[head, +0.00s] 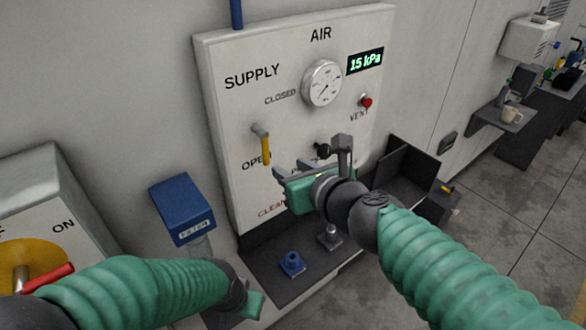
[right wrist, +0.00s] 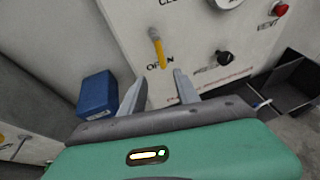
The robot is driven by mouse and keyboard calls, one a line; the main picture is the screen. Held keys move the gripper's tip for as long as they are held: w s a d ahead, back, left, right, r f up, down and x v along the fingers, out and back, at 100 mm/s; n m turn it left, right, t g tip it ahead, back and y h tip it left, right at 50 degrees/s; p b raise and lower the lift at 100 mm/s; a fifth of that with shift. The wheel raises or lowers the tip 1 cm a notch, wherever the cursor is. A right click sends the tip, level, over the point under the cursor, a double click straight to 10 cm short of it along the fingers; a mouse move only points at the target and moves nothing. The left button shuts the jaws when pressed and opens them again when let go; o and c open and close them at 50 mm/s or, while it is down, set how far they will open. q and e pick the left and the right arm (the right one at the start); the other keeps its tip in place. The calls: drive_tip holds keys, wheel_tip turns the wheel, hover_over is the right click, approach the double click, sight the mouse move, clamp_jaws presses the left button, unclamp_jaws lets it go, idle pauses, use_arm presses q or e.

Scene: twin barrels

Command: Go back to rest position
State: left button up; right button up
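My right gripper (head: 296,170) is in front of the lower part of the white AIR panel (head: 225,100). In the right wrist view its two fingers (right wrist: 160,80) stand apart with nothing between them. My left arm comes in from the lower left. Only part of the green body of my left gripper (head: 252,303) shows, near the dark tray's front edge, and its fingers are hidden.
The panel carries a yellow supply lever (head: 265,148) pointing down at OPEN, a gauge (head: 322,84), a display (head: 365,61) reading 15 kPa and a red vent button (head: 366,101). A blue filter (head: 182,207) hangs left. Below is a dark tray (head: 275,285) with a blue fitting (head: 292,263).

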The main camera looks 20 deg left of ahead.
idle(0.3)
drive_tip(key=s+d+f+n+g+h+b, duration=0.1)
drive_tip(key=d+f+n+g+h, duration=0.1)
drive_tip(key=d+f+n, duration=0.7)
drive_tip(key=s+d+f+n+g+h+b, duration=0.15)
drive_tip(key=d+f+n, duration=0.35)
drive_tip(key=f, duration=0.6)
drive_tip(key=s+d+f+n+g+h+b, duration=0.1)
drive_tip(key=s+d+f+n+g+h, duration=0.1)
drive_tip(key=s+d+f+n, duration=0.5)
drive_tip(key=s+d+f+n+g+h, duration=0.2)
drive_tip(key=s+d+f+n, duration=0.4)
drive_tip(key=d, duration=0.5)
drive_tip(key=shift+s+d+f+n+h+b, duration=0.2)
drive_tip(key=shift+s+f+n+h+b, duration=0.15)
drive_tip(key=shift+f+n+h, duration=0.25)
drive_tip(key=shift+a, duration=0.1)
